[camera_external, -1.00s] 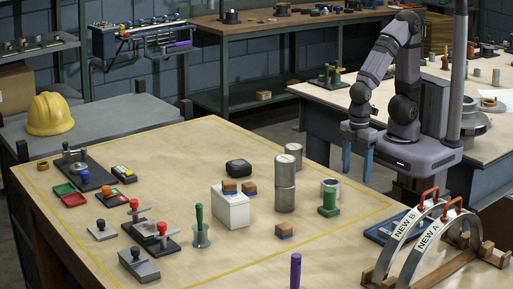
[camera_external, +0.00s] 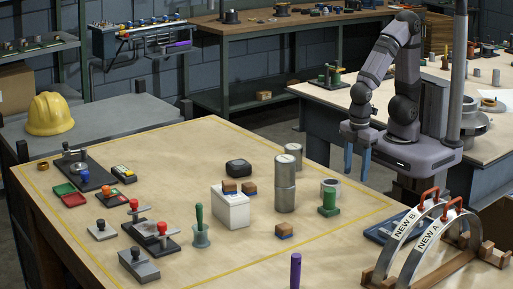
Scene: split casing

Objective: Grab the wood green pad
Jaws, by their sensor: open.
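No pad that is clearly both wood and green can be made out. A third wood block with a blue underside (camera_external: 284,230) lies on the table in front of the silver cylinders. My gripper (camera_external: 357,171) has two blue fingers pointing down, apart and empty, beyond the table's right back edge, away from all these things.
A black rounded object (camera_external: 238,167) is behind the box. A green-handled tool (camera_external: 200,226) stands to its left. Metal arches (camera_external: 424,240) occupy the right front. The table's back middle is clear.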

